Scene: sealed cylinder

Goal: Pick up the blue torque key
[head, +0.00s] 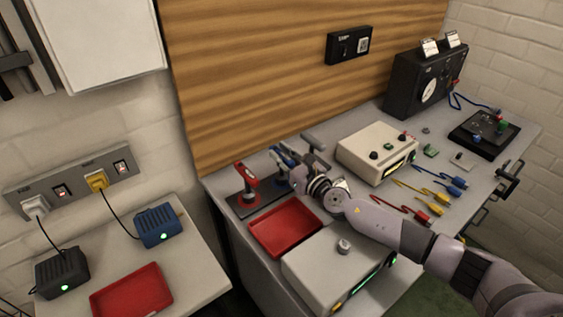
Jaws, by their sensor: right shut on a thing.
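The blue torque key (281,155) stands at the back left of the workbench, by a dark base plate. My right gripper (290,167) reaches it from the right and is shut on it. The gripper and wrist hide much of the key, and I cannot tell whether it is clear of the plate. A red torque key (246,184) stands upright on the dark base plate (253,207) to the left. My left gripper is not in view.
A red tray (285,232) and a grey box (330,264) lie in front. A beige instrument (375,153) and coloured cables (425,198) are to the right. A wooden panel (270,75) rises behind the bench. A side table (190,270) stands left, across a gap.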

